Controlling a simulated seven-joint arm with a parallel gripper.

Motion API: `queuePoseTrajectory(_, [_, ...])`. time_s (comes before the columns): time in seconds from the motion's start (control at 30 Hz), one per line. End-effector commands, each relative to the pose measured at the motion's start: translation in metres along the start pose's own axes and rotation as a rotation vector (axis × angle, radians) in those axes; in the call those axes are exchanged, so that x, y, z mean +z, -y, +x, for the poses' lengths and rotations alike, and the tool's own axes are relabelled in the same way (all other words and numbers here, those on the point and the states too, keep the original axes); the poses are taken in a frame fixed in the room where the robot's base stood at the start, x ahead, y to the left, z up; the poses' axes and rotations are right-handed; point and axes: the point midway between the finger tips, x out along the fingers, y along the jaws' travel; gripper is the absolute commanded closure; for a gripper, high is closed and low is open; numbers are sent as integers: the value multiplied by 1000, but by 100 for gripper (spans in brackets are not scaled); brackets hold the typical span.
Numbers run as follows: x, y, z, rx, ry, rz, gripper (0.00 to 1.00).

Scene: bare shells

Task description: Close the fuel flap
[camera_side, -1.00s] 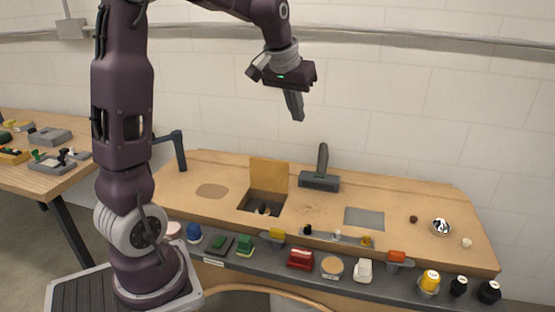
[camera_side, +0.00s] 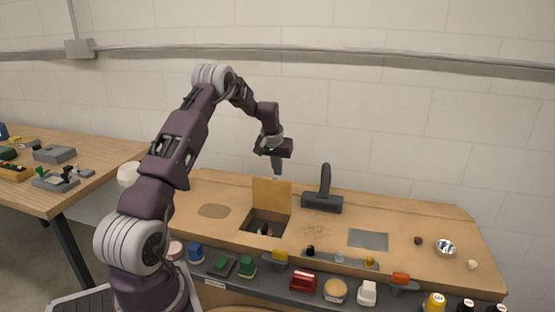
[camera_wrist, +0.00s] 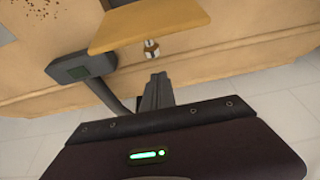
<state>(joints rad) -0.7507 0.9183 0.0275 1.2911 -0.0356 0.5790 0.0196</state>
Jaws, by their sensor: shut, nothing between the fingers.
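The fuel flap (camera_side: 271,194) is a tan square panel standing upright, open, at the back edge of a dark square recess (camera_side: 262,228) in the wooden bench top. A small dark and brass-coloured fitting shows inside the recess. My gripper (camera_side: 277,170) is shut and empty, pointing down just above and behind the flap's top edge, apart from it as far as I can tell. In the wrist view the flap (camera_wrist: 150,25) shows at the top centre, beyond my shut fingers (camera_wrist: 157,80). A small metal and dark fitting (camera_wrist: 152,48) is seen near its edge.
A dark grey handle on a block (camera_side: 323,198) stands right of the flap; it also shows in the wrist view (camera_wrist: 85,67). A grey plate (camera_side: 368,239) and small round items lie further right. A shelf of coloured objects (camera_side: 303,282) runs along the front.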

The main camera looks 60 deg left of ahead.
Motion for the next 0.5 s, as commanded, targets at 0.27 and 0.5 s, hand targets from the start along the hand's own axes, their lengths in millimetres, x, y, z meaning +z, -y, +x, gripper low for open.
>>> queuePoseTrajectory(0.27, [24, 0, -9, 0, 0, 0, 100])
queuePoseTrajectory(0.5, [24, 0, -9, 0, 0, 1, 100])
